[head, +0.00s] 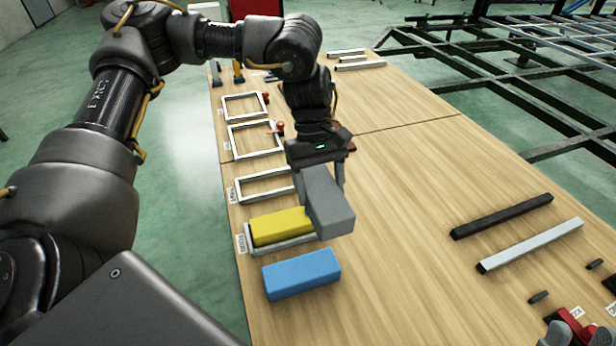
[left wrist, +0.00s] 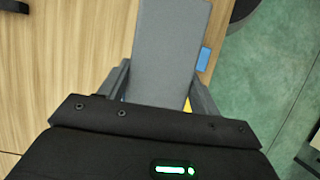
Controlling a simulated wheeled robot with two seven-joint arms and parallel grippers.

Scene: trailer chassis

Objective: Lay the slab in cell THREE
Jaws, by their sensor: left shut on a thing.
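My left gripper (head: 320,178) is shut on a grey slab (head: 330,205), holding it tilted above the table, beside the yellow block. In the left wrist view the slab (left wrist: 168,50) sits between the fingers of the gripper (left wrist: 160,90). A row of white-framed cells runs along the table's left edge. The nearest cell (head: 283,248) holds a yellow block (head: 282,226); the cell beyond it (head: 262,199) looks empty, its right end hidden behind my gripper. Two farther cells (head: 254,154) (head: 246,117) look empty. Their labels are too small to read. My right gripper is not in view.
A blue block (head: 301,274) lies on the wooden table (head: 410,220) in front of the nearest cell. A black bar (head: 502,216) and a grey bar (head: 530,246) lie at the right. Red-handled clamps (head: 275,128) stand by the far cells. The table's middle is clear.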

